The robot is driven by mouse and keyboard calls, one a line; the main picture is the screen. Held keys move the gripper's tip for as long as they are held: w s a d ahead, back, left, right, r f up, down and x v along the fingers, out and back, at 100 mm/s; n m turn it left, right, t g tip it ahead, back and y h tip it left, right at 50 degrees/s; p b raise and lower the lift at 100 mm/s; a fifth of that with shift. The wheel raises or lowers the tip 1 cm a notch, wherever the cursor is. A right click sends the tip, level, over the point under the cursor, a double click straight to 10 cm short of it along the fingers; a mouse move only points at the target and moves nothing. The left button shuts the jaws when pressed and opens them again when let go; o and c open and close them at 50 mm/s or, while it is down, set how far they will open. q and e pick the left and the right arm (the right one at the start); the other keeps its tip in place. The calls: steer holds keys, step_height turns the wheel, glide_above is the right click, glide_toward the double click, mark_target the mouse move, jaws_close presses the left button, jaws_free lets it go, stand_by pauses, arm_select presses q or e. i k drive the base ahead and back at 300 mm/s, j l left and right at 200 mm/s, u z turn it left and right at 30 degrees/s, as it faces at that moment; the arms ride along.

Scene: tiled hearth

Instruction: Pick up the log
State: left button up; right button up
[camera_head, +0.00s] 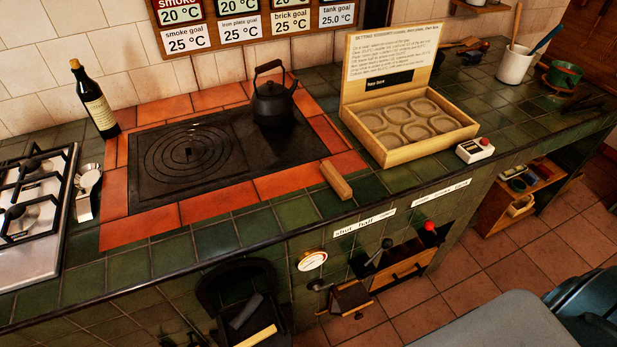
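A short, light-brown piece of wood (336,180), which looks like the log, lies on the counter. It rests by the front right corner of the red tile border around the black hotplate, at a slant, with nothing on it. A pale yellow wooden piece (257,336) also shows at the bottom edge, by a dark opening in the counter front; I cannot tell if it is a log too. Neither of my grippers can be made out in this view.
A black kettle (273,103) stands on the hotplate (190,155). A wine bottle (95,100) stands at the back left, beside a gas hob (30,215). An open wooden box (405,152) with round hollows stands right of the wood. Green counter tiles in front are clear.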

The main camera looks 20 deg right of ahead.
mark_target(334, 179)
steer(key=l+u, duration=0.4)
steer(key=l, duration=0.35)
steer(key=l+u, duration=0.45)
steer(key=l, duration=0.3)
steer(key=k, duration=0.05)
